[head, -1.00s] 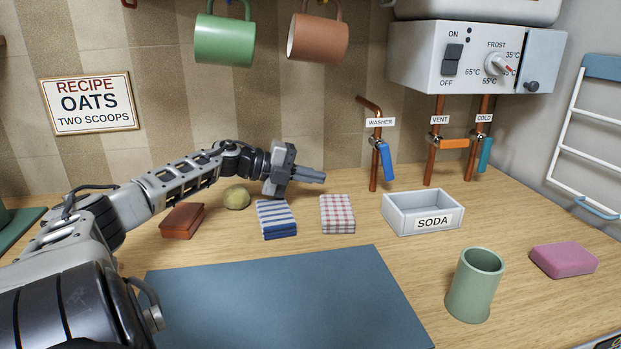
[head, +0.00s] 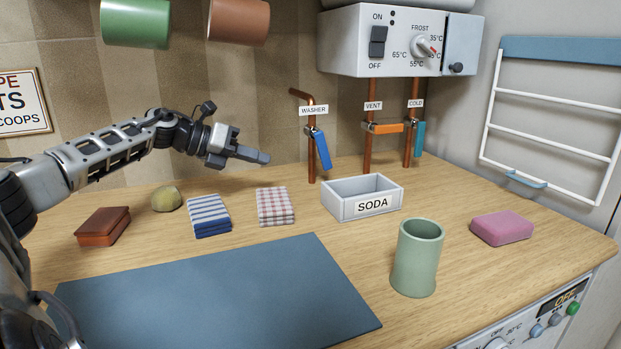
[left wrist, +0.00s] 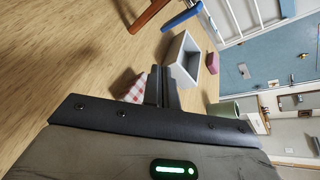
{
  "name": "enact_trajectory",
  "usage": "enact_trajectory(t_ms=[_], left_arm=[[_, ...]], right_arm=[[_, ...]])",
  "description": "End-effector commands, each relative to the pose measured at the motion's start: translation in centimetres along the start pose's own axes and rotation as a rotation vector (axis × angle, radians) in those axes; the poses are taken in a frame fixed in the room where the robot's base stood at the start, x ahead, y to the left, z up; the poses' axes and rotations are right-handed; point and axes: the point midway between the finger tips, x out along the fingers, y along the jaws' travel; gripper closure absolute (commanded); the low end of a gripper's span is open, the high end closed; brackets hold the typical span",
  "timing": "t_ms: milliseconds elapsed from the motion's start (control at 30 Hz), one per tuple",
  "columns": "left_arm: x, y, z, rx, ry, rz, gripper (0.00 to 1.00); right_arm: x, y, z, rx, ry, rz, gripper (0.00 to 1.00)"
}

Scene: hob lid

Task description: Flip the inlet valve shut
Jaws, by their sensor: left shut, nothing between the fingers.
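Three copper pipes with lever valves stand at the back wall; no label reads "inlet". The WASHER valve has a blue lever (head: 323,150) hanging down, slightly tilted off its pipe. The VENT valve has an orange lever (head: 387,128) lying level across its pipe. The COLD valve has a teal lever (head: 420,139) hanging down along its pipe. My left gripper (head: 262,157) is shut and empty, left of the WASHER pipe and apart from it, above the checked cloth. In the left wrist view its fingers (left wrist: 163,86) are together, and a blue lever (left wrist: 182,19) shows beyond them. My right gripper is out of view.
The white SODA tray (head: 340,210) stands in front of the pipes. The checked cloth (head: 289,216), striped cloth (head: 211,229), green cup (head: 401,278) and pink sponge (head: 502,228) are on the counter. The heater box (head: 349,45) hangs above the pipes.

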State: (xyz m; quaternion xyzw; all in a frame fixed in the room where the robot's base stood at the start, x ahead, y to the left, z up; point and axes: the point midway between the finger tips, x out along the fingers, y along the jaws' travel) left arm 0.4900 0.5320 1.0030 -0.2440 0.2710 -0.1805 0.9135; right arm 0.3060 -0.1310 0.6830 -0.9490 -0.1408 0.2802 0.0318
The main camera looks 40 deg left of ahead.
Motion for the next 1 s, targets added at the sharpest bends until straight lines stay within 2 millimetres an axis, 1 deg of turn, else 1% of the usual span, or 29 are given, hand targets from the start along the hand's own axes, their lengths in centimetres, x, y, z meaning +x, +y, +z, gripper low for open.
enact_trajectory(t_ms=[33, 100, 200, 300, 433, 767, 867, 1000], left_arm=[[-0.2, 0.3, -0.4, 0.131, 0.01, 0.017, 1.0], [-0.9, 0.2, -0.3, 0.286, 0.026, 0.035, 1.0], [-1.8, 0.1, -0.2, 0.456, 0.044, 0.055, 1.0], [-2.4, 0.1, -0.1, 0.559, 0.058, 0.066, 1.0], [-2.8, -0.1, 0.0, 0.614, 0.064, 0.071, 1.0], [-2.7, -0.1, 0.1, 0.615, 0.064, 0.07, 1.0], [-2.4, -0.2, 0.2, 0.613, 0.063, 0.067, 1.0], [-1.2, -0.3, 0.5, 0.611, 0.063, 0.064, 1.0]], right_arm=[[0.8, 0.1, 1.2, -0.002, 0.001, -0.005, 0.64], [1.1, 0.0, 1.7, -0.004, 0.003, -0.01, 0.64], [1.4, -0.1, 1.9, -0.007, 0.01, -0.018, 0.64], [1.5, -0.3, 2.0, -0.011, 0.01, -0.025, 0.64], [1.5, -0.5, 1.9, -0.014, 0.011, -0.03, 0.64], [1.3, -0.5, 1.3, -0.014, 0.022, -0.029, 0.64], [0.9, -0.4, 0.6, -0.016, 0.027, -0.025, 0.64], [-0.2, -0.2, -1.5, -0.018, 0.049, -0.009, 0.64]])
